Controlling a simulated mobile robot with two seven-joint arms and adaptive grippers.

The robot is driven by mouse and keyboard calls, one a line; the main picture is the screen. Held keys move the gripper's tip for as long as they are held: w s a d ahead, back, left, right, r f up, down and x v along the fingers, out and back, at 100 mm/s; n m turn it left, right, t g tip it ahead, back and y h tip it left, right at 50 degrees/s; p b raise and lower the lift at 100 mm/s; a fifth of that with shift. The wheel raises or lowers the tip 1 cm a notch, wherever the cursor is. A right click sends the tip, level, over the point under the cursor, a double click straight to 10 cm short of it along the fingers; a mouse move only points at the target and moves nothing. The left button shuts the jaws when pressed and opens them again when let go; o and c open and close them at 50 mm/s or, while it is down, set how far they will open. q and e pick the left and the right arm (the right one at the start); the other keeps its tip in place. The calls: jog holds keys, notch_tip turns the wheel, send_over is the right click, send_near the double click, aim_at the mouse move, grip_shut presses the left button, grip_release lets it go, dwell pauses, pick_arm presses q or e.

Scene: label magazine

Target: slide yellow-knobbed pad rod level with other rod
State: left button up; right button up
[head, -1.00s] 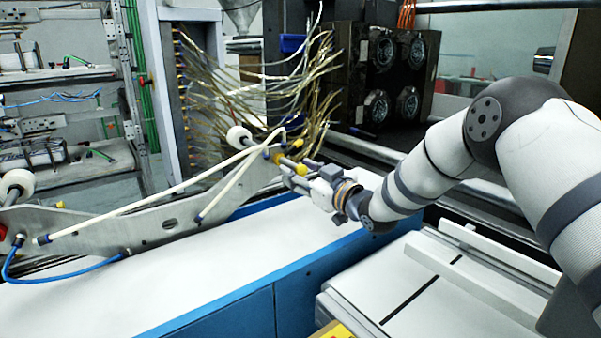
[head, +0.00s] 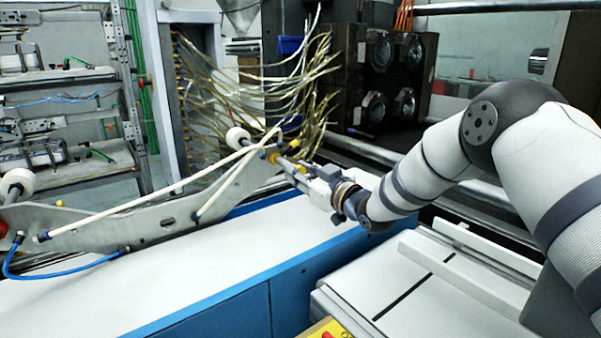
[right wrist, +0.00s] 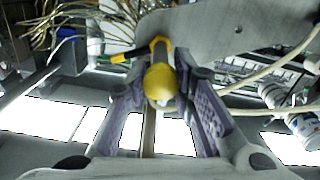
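The yellow knob (right wrist: 161,82) sits at the end of a rod, in the middle of the right wrist view. My right gripper (right wrist: 166,88) has its two fingers apart on either side of the knob, with gaps visible; firm contact does not show. In the head view my right gripper (head: 284,163) reaches the right end of the grey metal bracket (head: 120,228), by yellow parts (head: 272,156). A white round pad (head: 238,137) stands behind that end. Another white pad (head: 16,184) is at the far left, presumably on the other rod. My left gripper is not in view.
White tubes (head: 150,200) run along the bracket, and one passes close to my gripper. A blue hose (head: 70,272) hangs at the left. A bundle of pale cables (head: 230,90) stands behind. The white bed (head: 200,280) in front is clear.

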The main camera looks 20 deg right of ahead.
jog(key=o, duration=0.4)
jog(key=shift+f, duration=0.1)
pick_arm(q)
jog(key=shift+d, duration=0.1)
